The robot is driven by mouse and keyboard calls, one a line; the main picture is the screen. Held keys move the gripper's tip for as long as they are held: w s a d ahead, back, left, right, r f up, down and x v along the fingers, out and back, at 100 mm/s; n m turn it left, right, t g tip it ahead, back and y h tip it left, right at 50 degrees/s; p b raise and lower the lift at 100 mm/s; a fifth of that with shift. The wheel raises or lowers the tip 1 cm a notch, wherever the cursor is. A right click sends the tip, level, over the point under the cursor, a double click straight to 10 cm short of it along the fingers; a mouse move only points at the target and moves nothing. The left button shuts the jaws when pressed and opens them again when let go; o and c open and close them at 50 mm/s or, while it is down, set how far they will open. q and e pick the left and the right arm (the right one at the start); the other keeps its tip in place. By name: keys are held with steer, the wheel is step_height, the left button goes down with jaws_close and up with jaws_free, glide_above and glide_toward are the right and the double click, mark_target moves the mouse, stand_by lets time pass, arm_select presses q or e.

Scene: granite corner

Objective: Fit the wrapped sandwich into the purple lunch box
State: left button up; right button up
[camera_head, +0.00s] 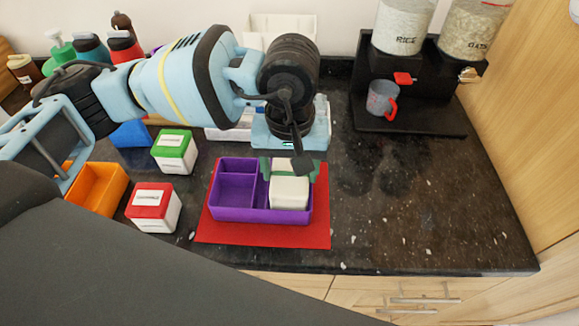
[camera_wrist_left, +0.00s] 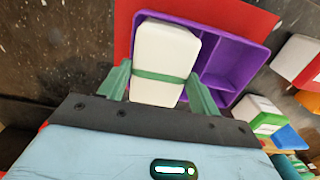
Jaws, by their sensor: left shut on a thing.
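The wrapped sandwich (camera_wrist_left: 164,58) is a white block with a green band, seen in the left wrist view; it also shows in the head view (camera_head: 289,193). My left gripper (camera_head: 290,170) is shut on it, with one green finger on each side. The sandwich is at the right compartment of the purple lunch box (camera_head: 232,214), which has smaller compartments on its left. I cannot tell whether it rests on the compartment floor. The lunch box also shows in the left wrist view (camera_wrist_left: 232,68). My right gripper is not in view.
The lunch box stands on a red mat (camera_head: 262,234). To its left are a green-lidded box (camera_head: 174,152), a red-lidded box (camera_head: 153,207) and an orange container (camera_head: 96,188). A black dispenser stand (camera_head: 410,115) holds a measuring cup (camera_head: 381,98). The counter at right is clear.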

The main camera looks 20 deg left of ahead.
mark_target(290, 174)
arm_select(q)
steer(key=shift+f, duration=0.15)
steer(key=shift+f, duration=0.1)
steer(key=shift+f, duration=0.15)
steer(key=o, duration=1.4)
step_height(290, 174, up, 12)
steer(key=shift+r, duration=0.25)
